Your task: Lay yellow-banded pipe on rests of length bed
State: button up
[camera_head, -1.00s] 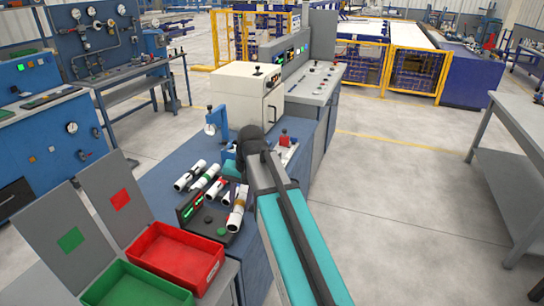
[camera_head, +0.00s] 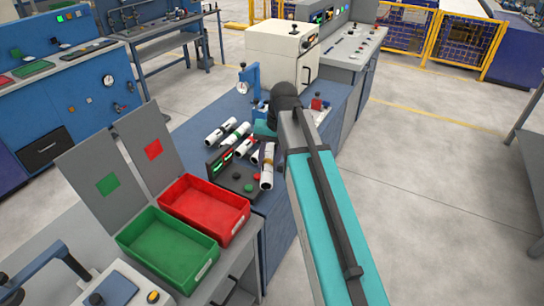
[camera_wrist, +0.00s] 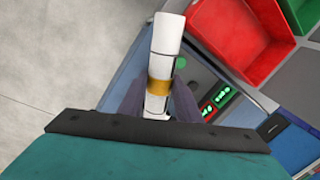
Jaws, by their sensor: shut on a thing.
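The yellow-banded pipe (camera_head: 267,171) is white with a golden-yellow band, at the right end of the group of pipes, beside a dark console.
Several other white pipes (camera_head: 220,131) lie close by on the blue bench. The dark console (camera_head: 233,177) has lit displays and buttons. A red bin (camera_head: 205,208) and a green bin (camera_head: 168,247) stand in front. A blue dial stand (camera_head: 250,88) rises behind the pipes.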

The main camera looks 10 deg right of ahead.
jog(key=n+g, duration=0.1)
jog(key=n, duration=0.5)
jog(key=shift+a+n, duration=0.1)
jog(key=shift+n, duration=0.3)
jog(key=shift+n+g, duration=0.3)
jog(key=shift+n, duration=0.7)
jog(key=shift+s, duration=0.1)
